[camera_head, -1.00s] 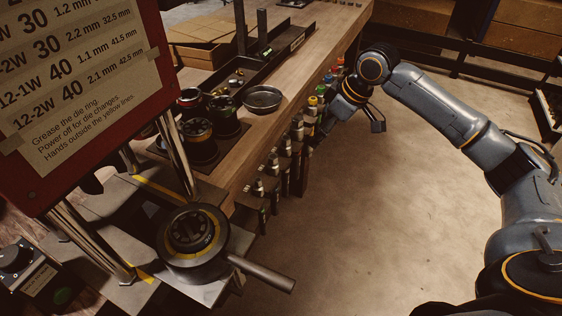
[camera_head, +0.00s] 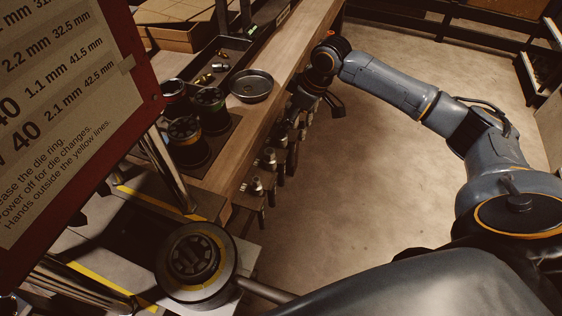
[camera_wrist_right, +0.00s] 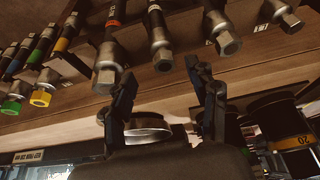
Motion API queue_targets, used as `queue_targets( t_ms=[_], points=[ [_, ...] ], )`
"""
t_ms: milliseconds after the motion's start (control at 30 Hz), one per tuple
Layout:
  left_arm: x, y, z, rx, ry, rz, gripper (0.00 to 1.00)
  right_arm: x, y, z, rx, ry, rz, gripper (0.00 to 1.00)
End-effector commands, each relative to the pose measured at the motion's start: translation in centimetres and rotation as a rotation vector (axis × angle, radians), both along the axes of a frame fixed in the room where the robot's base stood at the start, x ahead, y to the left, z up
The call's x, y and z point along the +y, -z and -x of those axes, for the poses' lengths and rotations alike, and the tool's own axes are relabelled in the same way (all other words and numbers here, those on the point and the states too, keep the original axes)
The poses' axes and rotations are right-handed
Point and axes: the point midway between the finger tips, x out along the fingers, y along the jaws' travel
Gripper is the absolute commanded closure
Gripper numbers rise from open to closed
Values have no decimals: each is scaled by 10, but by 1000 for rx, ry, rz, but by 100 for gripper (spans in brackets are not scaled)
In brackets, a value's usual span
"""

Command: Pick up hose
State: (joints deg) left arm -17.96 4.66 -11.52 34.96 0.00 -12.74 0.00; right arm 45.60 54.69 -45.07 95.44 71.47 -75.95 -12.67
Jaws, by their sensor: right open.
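Several dark hoses with metal hex-ended fittings (camera_head: 256,187) hang in a row along the side of the workbench. In the right wrist view, a hose with an orange band (camera_wrist_right: 107,68) is near the left finger, and another hose with a plain metal fitting (camera_wrist_right: 160,48) lies between the fingertips' directions. Further hoses carry yellow (camera_wrist_right: 43,92) and green (camera_wrist_right: 12,104) end pieces. My right gripper (camera_wrist_right: 163,70) is open, with no hose visibly held; whether a finger touches one I cannot tell. In the head view my right gripper (camera_head: 318,101) is beside the hose row, partly hidden. My left gripper is out of view.
The wooden bench (camera_head: 262,118) carries a round metal dish (camera_head: 251,86), dark die cylinders (camera_head: 185,136) and a black tray (camera_head: 222,62). The crimper (camera_head: 196,262) and a red-framed sign (camera_head: 150,72) stand at left. The floor right of the bench is clear.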

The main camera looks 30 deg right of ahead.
Motion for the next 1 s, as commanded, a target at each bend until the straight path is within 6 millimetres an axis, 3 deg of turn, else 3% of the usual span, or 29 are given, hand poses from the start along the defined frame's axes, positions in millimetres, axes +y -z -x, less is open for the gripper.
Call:
queue_targets(
  t_ms=[100, 200, 400, 633, 933, 1000],
  points=[
    [-2, -8, -23, -35, 0, 4, 60, 6, 11, -2, 3, -1, -1, 41],
    [-4, -15, -33, -51, 0, 7, 60, 13, 25, -5, 5, -2, -1, 41],
    [-4, -15, -25, -39, 0, 6, 60, 17, 45, -12, 1, 0, 0, 41],
    [-3, -14, -13, -20, -1, 4, 60, 18, 47, -12, 0, -1, 1, 41],
    [-2, -14, -13, -20, -1, 3, 60, 17, 46, -12, 1, 0, 1, 100],
    [-2, -14, -13, -20, -2, 3, 60, 17, 45, -13, -2, -1, 0, 100]
  ],
)
